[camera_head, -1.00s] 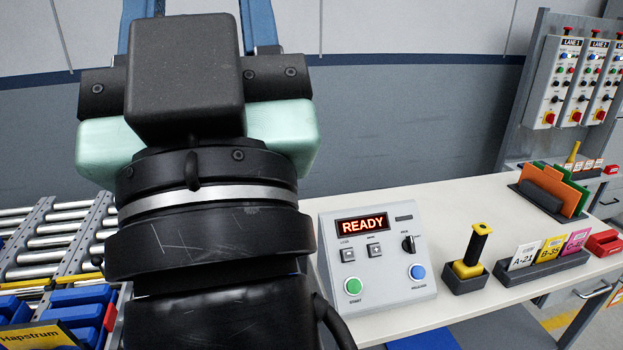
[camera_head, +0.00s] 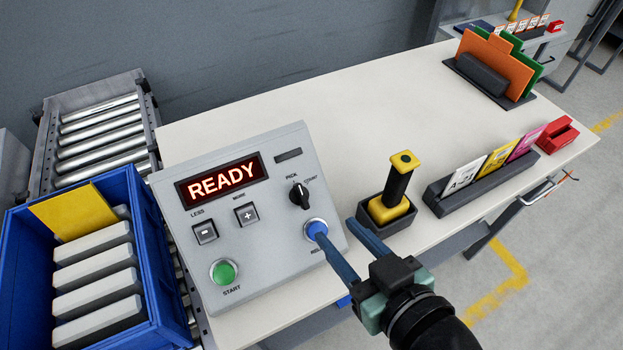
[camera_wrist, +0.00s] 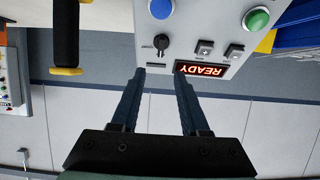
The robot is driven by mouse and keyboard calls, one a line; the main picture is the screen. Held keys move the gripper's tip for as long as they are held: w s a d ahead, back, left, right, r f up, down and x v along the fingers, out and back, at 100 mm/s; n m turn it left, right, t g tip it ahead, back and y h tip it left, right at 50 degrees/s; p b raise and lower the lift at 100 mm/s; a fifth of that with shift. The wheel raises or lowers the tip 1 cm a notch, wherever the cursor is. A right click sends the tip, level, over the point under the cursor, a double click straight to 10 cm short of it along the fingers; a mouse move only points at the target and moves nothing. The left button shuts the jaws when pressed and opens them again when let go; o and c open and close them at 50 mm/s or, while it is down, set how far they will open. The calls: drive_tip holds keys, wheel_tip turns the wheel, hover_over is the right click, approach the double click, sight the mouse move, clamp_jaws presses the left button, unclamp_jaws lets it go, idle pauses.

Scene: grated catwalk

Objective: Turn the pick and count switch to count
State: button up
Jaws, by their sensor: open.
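The pick and count switch is a black rotary knob (camera_head: 299,195) on the right side of a grey control box (camera_head: 265,285). PICK is printed above its left side and COUNT above its right. The knob's pale mark seems to point up toward PICK. My gripper (camera_head: 335,229) is open and empty, with two blue fingers reaching in from the lower right. One finger overlaps the blue button in the head view; contact cannot be told. In the wrist view the knob (camera_wrist: 161,43) lies beyond and between the fingertips of my gripper (camera_wrist: 160,74), apart from them.
The box also has a READY display (camera_head: 222,180), less and more buttons and a green START button (camera_head: 223,271). A yellow-and-black scanner-like tool (camera_head: 396,190) stands in a holder close to my fingers. A card rack (camera_head: 470,200) is further right. A blue bin (camera_head: 150,260) stands left.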

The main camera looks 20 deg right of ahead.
sight(302, 193)
drive_tip(key=p+x, duration=0.1)
drive_tip(key=x, duration=1)
drive_tip(key=shift+w+a, duration=0.15)
drive_tip(key=shift+w, duration=0.25)
clamp_jaws()
